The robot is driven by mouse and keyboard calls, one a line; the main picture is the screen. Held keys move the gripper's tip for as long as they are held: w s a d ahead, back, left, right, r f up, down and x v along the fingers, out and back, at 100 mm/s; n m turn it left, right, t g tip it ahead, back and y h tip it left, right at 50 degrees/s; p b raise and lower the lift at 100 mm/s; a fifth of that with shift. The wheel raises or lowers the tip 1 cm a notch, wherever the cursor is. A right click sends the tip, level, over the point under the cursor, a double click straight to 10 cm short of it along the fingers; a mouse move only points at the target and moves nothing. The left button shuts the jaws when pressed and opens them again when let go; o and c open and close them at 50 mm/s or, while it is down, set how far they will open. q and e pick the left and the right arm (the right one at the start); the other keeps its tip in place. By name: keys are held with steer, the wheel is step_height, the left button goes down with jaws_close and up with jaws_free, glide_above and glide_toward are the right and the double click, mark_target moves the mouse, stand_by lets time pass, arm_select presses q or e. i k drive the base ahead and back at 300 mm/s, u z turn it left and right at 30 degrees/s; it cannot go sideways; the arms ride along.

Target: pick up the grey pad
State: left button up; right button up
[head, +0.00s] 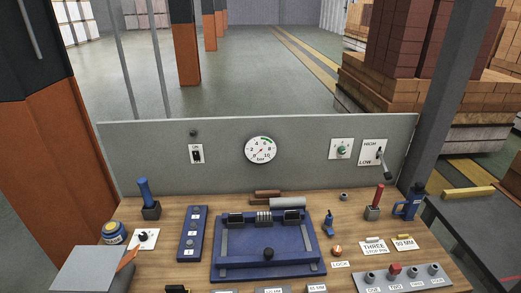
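I see several grey things and cannot tell for sure which is the grey pad. A light grey, bar-like piece (287,201) lies behind the blue fixture (266,262), beside a brown piece (266,194). A small ribbed grey piece (264,218) sits at the back of the fixture, between two dark blocks. Neither of my grippers is in view.
The wooden bench (170,213) has a grey back panel (320,127) with a gauge and switches. A blue-handled tool (145,190) stands at left, a red-handled one (379,196) at right. A blue strip (193,226), a jar (114,233) and labelled blocks crowd the bench.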

mark_target(263, 216)
steer(key=u, duration=2.95)
steer(key=i, duration=1.45)
steer(key=z, duration=2.8)
